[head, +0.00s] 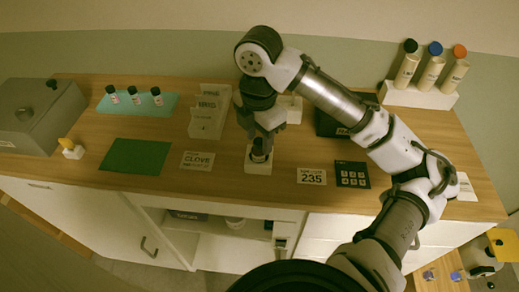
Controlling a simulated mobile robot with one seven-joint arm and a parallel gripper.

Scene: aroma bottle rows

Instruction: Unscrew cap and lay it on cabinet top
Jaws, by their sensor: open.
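A small dark bottle (258,156) stands upright in a white holder block (257,167) near the front edge of the wooden cabinet top (225,182). My gripper (260,140) points down right over the bottle, with its jaws open at the height of the bottle's top. The cap is largely hidden by the fingers. I cannot tell whether the fingers touch it.
Three small dark-capped bottles (136,97) stand on a teal mat. A green mat (136,156) lies bare at left front. White row bins (207,118), a CLOVE card (197,161) and a 235 card (312,177) flank the holder. Three tall bottles (431,70) stand in a rack at back right.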

